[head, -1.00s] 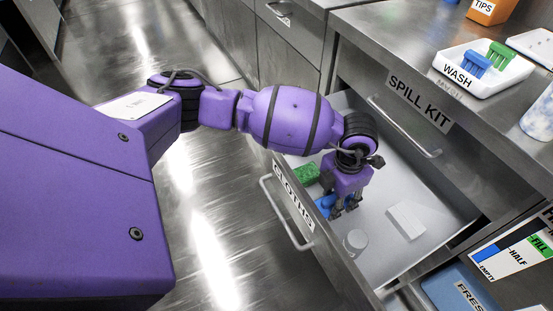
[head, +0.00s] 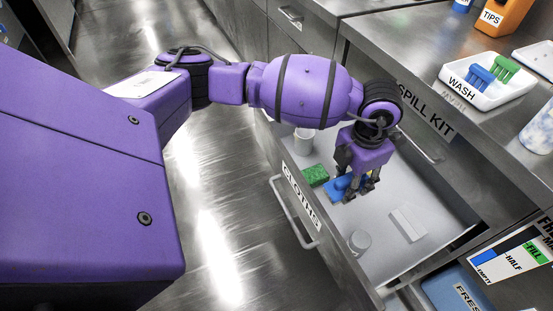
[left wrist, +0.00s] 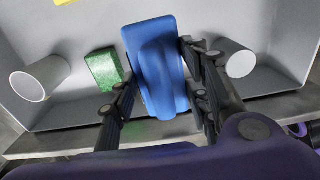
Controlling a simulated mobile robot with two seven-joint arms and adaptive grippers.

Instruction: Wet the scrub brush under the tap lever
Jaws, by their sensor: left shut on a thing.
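The blue scrub brush (head: 342,184) is in the open drawer labelled CLOTHS, seen partly behind my fingers in the head view. In the left wrist view the blue brush (left wrist: 156,62) lies between the fingers with its rounded grip towards the camera. My left gripper (head: 355,192) points down into the drawer and is shut on the brush; it also shows in the left wrist view (left wrist: 163,100). I cannot tell whether the brush still touches the drawer floor. No tap lever is in view. My right gripper is not in view.
A green sponge (head: 316,175) lies beside the brush. White cups (head: 303,140) and (head: 359,242) and a white block (head: 407,225) are also in the drawer. The drawer front (head: 300,196) stands close. A WASH tray (head: 462,92) holds blue and green items on the counter.

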